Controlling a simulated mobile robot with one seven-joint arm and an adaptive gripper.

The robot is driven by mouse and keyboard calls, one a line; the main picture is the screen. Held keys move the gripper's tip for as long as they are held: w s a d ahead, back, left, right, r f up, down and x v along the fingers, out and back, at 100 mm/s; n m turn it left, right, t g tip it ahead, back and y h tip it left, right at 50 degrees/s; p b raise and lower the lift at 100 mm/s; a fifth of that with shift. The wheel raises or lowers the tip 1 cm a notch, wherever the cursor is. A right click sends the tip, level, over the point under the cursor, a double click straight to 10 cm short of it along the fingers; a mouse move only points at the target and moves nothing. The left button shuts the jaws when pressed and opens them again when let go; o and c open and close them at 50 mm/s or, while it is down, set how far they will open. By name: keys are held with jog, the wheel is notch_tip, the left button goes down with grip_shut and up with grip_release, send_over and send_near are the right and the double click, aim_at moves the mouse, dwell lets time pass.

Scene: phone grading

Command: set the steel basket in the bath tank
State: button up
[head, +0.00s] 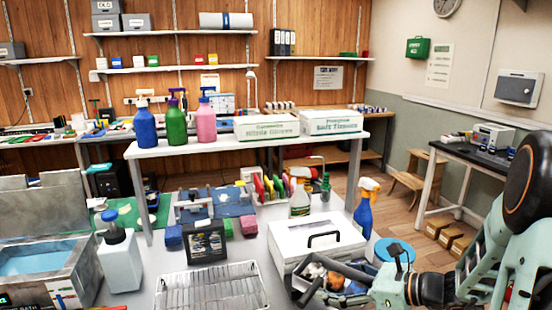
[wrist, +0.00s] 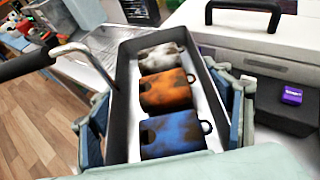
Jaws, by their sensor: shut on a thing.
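The steel basket (head: 350,268) is a long grey tray with a bent metal rod and a black grip (wrist: 28,65). It holds three mottled pieces, whitish, orange and blue, clear in the wrist view (wrist: 124,60). My gripper (head: 345,290) is shut on the basket, with a finger on each long side in the wrist view (wrist: 165,120). It is at the lower right of the head view, before the white case. The bath tank (head: 72,285) is a grey metal box at the far left, open on top, with pale blue inside. The basket is well apart from it.
A white case (head: 318,236) with a black handle stands behind the basket. A wire rack (head: 210,288) lies between basket and tank. A white pump bottle (head: 120,262) stands right beside the tank. A dark framed display (head: 207,245) and a blue spray bottle (head: 364,213) stand farther back.

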notch_tip(320, 180, up, 12)
jog(key=p, duration=1.8)
jog(key=shift+r, duration=0.2)
jog(key=shift+a+f, duration=0.1)
jog(key=shift+f, duration=0.05)
